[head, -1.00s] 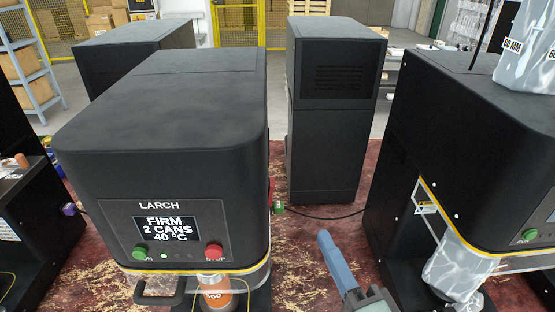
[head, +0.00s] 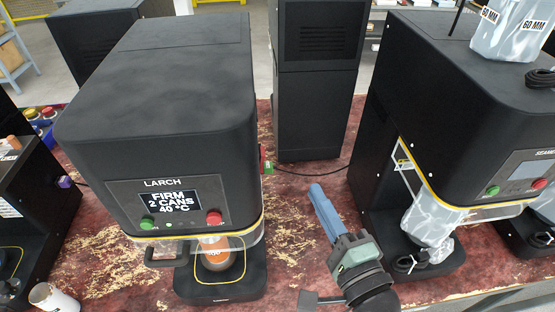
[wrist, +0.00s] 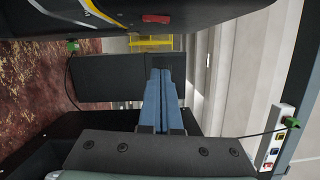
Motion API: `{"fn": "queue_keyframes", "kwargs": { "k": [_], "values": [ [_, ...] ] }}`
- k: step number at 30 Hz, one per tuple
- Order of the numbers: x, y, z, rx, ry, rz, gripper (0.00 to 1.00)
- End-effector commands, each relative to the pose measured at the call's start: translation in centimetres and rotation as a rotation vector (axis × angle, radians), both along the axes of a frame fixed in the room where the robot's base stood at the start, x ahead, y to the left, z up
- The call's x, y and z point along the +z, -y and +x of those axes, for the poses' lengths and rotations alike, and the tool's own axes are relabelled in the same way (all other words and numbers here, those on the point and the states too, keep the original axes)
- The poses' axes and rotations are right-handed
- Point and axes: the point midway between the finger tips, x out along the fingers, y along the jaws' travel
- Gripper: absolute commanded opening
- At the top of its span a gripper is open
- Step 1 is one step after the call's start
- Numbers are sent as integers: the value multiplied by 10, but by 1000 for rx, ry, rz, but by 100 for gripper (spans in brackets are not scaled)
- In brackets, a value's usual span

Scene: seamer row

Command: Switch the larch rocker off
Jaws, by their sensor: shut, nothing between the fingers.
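The Larch machine (head: 150,100) is a black seamer at the left, its screen (head: 168,200) reading "FIRM 2 CANS 40 °C". A red part (head: 263,157) shows as a thin sliver on its right side, seen edge-on. In the wrist view a red rocker (wrist: 156,18) sits on a black machine side near the top; which way it is tipped I cannot tell. My gripper (head: 316,189) has blue fingers, shut and empty, over the red table right of Larch, apart from it. The fingers (wrist: 160,72) point away from the wrist camera, below the rocker in that picture.
A green plug (head: 268,167) with a black cable is beside Larch's right side. A tall black cabinet (head: 317,90) stands behind my gripper. Another seamer (head: 450,120) stands at the right. Larch's front has a green button (head: 148,223), a red button (head: 214,217) and a can (head: 215,255).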

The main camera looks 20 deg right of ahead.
Motion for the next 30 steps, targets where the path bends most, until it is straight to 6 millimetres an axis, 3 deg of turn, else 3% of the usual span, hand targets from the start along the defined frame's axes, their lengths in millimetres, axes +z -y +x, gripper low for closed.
{"fn": "queue_keyframes", "kwargs": {
  "k": [12, 19, 30],
  "values": [
    [8, 1, 85, 3, 1, 0, 0],
    [9, -30, 90, 4, -2, -1, 0],
    [8, -36, 91, 1, 0, -1, 0]
  ]
}}
